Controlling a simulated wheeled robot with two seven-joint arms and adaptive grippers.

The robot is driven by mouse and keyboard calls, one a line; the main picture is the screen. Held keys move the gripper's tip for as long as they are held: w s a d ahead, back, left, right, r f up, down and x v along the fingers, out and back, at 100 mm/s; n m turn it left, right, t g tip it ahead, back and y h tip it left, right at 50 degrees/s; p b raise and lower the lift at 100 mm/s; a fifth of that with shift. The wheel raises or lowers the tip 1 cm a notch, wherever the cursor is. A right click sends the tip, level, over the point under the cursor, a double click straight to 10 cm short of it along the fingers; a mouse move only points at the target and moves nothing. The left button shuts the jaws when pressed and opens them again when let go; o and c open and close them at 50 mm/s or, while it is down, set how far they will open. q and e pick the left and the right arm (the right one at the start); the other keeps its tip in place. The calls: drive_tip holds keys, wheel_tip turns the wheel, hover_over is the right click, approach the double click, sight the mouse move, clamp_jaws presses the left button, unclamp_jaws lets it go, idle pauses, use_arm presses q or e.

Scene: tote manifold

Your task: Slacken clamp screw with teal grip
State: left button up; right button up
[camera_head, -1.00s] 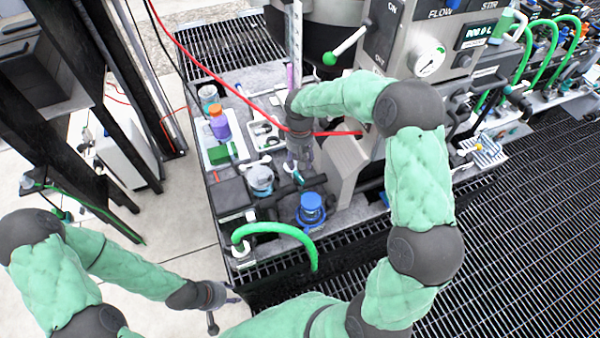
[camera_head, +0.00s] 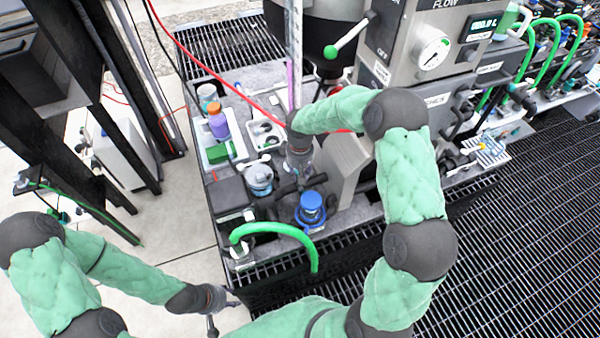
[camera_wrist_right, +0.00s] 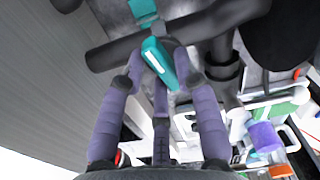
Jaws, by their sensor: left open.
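The teal grip (camera_wrist_right: 158,62) of the clamp screw shows in the right wrist view, slanting beside a dark pipe (camera_wrist_right: 125,50). My right gripper (camera_wrist_right: 160,72) has its purple-grey fingers on either side of the grip; whether they touch it is unclear. In the head view my right gripper (camera_head: 299,168) points down over the bench pipework, and the grip itself is not clear there. My left gripper (camera_head: 225,306) is open and empty, low at the left, off the bench.
A blue-topped fitting (camera_head: 311,205), a green hose (camera_head: 270,229) and a jar (camera_head: 259,178) are near the right gripper. A purple bottle with an orange cap (camera_head: 217,122) stands in a tray. A grey control panel (camera_head: 410,75) rises to the right.

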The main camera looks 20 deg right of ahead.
clamp_jaws()
